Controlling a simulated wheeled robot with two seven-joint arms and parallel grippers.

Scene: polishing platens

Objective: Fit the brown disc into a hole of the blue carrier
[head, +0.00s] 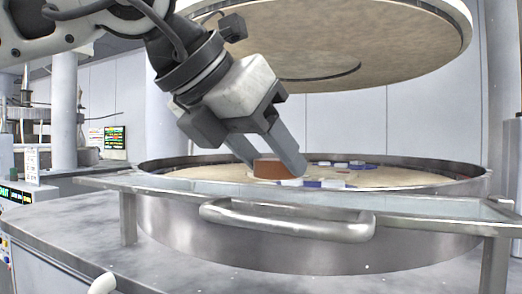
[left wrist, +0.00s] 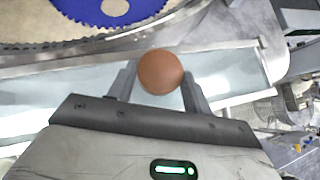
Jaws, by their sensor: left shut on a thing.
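The brown disc (head: 272,168) is between the two fingers of my left gripper (head: 270,166), which is shut on it. In the left wrist view the disc (left wrist: 161,72) shows round between the fingertips of the gripper (left wrist: 160,80), above a pale metal ledge along the basin's edge. The blue carrier (left wrist: 75,12) is at the top left of that view, with a toothed edge and a round hole partly showing. In the head view only low strips of blue and white (head: 325,183) show inside the basin. My right gripper is not in view.
A round metal basin (head: 300,240) with a raised rim holds the beige platen. A handle bar (head: 290,219) runs along its front. A large round upper platen (head: 340,45) hangs above, to the right of my left arm.

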